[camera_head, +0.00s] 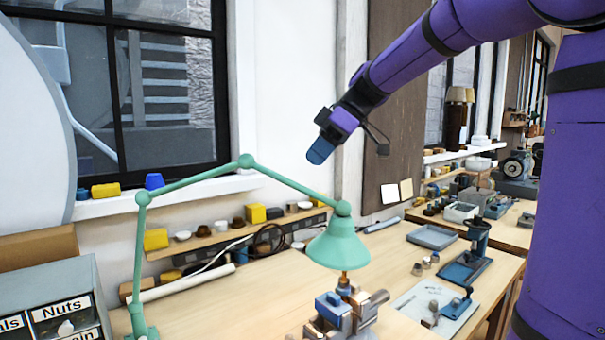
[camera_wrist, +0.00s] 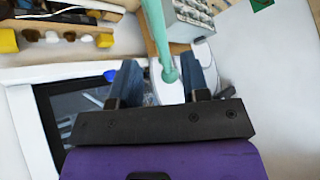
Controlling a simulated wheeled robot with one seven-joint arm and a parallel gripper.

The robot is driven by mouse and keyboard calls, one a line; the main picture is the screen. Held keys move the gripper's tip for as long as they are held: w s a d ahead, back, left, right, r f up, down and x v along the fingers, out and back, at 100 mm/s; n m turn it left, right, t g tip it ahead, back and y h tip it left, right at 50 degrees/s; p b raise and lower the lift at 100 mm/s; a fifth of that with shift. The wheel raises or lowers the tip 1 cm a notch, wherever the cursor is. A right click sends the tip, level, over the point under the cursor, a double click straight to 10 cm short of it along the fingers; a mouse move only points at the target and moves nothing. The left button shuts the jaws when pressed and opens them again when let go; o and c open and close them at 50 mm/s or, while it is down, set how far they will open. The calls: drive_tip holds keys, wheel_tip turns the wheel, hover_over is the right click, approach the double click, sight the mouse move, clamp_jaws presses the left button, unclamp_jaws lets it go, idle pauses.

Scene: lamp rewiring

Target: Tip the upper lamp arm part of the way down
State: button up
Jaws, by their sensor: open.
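The green desk lamp stands on the bench in the head view, its base (camera_head: 143,331) at the lower left. Its lower arm (camera_head: 139,260) rises nearly upright to a joint. The upper arm has one stretch (camera_head: 195,178) sloping up to a raised elbow joint (camera_head: 246,160) and another (camera_head: 295,184) sloping down to the shade (camera_head: 338,247). My gripper (camera_head: 320,151) is right of the elbow and above the down-sloping stretch, apart in the picture. In the wrist view my open gripper (camera_wrist: 161,76) has a green lamp bar (camera_wrist: 155,30) and round joint (camera_wrist: 169,74) showing between its blue fingers; depth is unclear.
A small vise-like fixture (camera_head: 340,312) stands under the shade. A labelled drawer cabinet (camera_head: 52,300) is at the lower left. A shelf with small pots and blocks (camera_head: 215,238) runs behind the lamp, below the window (camera_head: 165,80). A grey tray (camera_head: 432,237) lies at right.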

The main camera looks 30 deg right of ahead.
drive_tip(key=shift+v, duration=1.5)
drive_tip(key=s+a+f+m+t+h, duration=0.1)
drive_tip(key=s+f+m+h, duration=0.2)
drive_tip(key=s+f+m, duration=0.3)
drive_tip(key=s+a+f+m+t+h, duration=0.2)
drive_tip(key=s+f+m+h, duration=0.2)
drive_tip(key=s, duration=1.2)
drive_tip(key=shift+s+f+m+t+h, duration=0.25)
drive_tip(key=shift+f+m, duration=0.75)
drive_tip(key=shift+f, duration=0.8)
